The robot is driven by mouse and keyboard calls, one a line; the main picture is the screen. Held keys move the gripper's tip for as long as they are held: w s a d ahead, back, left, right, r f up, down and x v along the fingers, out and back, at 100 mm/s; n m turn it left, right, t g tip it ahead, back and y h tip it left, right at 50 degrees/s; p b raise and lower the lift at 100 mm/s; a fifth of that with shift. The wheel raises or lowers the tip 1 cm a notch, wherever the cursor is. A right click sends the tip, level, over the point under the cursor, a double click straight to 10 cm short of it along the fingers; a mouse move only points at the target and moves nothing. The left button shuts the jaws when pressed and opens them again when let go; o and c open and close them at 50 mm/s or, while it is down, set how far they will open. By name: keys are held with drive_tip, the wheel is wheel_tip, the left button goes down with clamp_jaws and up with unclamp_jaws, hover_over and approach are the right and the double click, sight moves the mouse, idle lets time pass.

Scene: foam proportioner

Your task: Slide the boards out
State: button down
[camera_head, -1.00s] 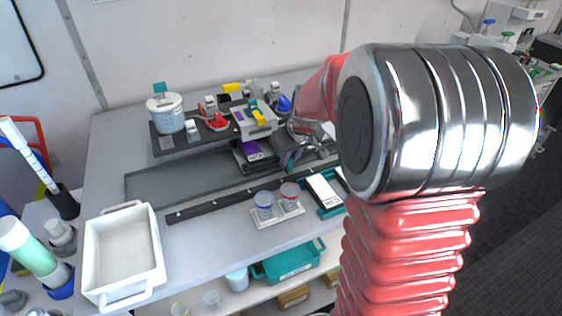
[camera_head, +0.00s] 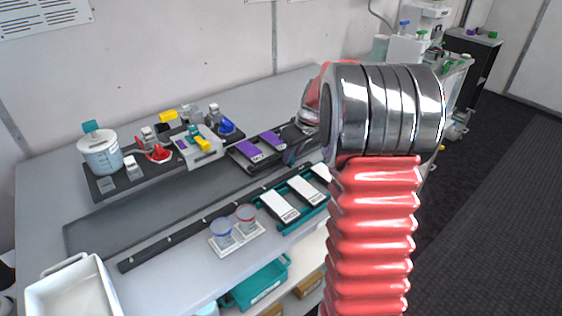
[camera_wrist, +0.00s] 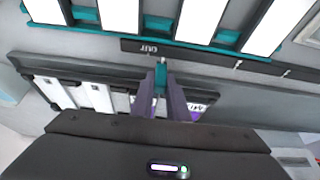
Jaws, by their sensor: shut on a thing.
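My gripper (camera_wrist: 162,100) is shut on a narrow teal piece (camera_wrist: 161,76), which looks like a tab at the edge of a dark tray (camera_wrist: 60,64). In the head view the arm hides most of my gripper beside the dark tray. Purple-marked boards (camera_head: 247,151) lie in this tray at the back of the bench. In the wrist view, white boards (camera_wrist: 58,92) also show in it, left of the fingers. A teal rack (camera_head: 283,229) nearer the front holds white boards (camera_head: 279,207). It spans the top of the wrist view. My arm hides its right end.
The proportioner assembly (camera_head: 150,155) is at back left. A dark strip (camera_head: 120,215) left of the tray is bare.

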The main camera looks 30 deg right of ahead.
drive_tip(key=shift+w+d, duration=0.2)
drive_tip(key=shift+d, duration=1.35)
drive_tip(key=c, duration=1.7)
unclamp_jaws()
drive_tip(key=shift+c, duration=0.2)
drive_tip(key=shift+r, duration=0.1)
drive_tip(key=v, duration=1.3)
drive_tip(key=shift+s+r, duration=0.2)
drive_tip(key=shift+r, duration=0.05)
drive_tip(key=shift+m, duration=0.3)
